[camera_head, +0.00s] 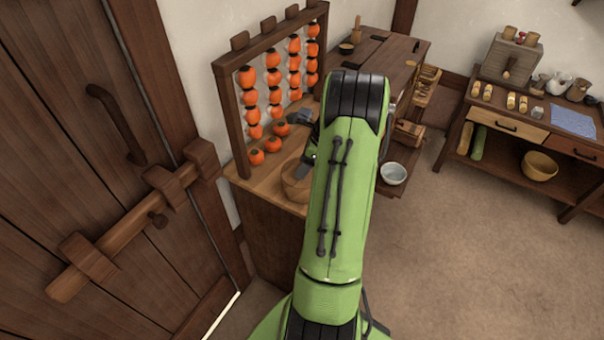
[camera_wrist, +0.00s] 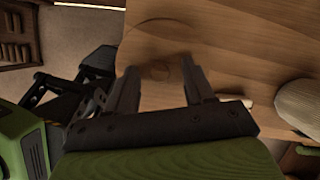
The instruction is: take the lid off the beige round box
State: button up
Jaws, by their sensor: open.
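A round tan wooden box (camera_head: 295,184) stands on the counter near its front edge, partly covered by my green arm in the head view. In the wrist view a round wooden shape with a small ring-like mark (camera_wrist: 160,72), which looks like the box's top, lies beyond my fingers; it blends with the counter grain. My gripper (camera_wrist: 165,78) is open, its two dark fingers apart with nothing visibly held between them. Whether they touch the lid I cannot tell. In the head view the arm hides most of the gripper.
A rack of hanging orange persimmons (camera_head: 274,95) stands at the counter's back, with loose persimmons (camera_head: 272,144) beside the box. A pale rounded object (camera_wrist: 300,104) lies right of my fingers in the wrist view. A white bowl (camera_head: 393,174) is right of my arm. Floor at right is clear.

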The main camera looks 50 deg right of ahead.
grip_shut()
dwell(0.3)
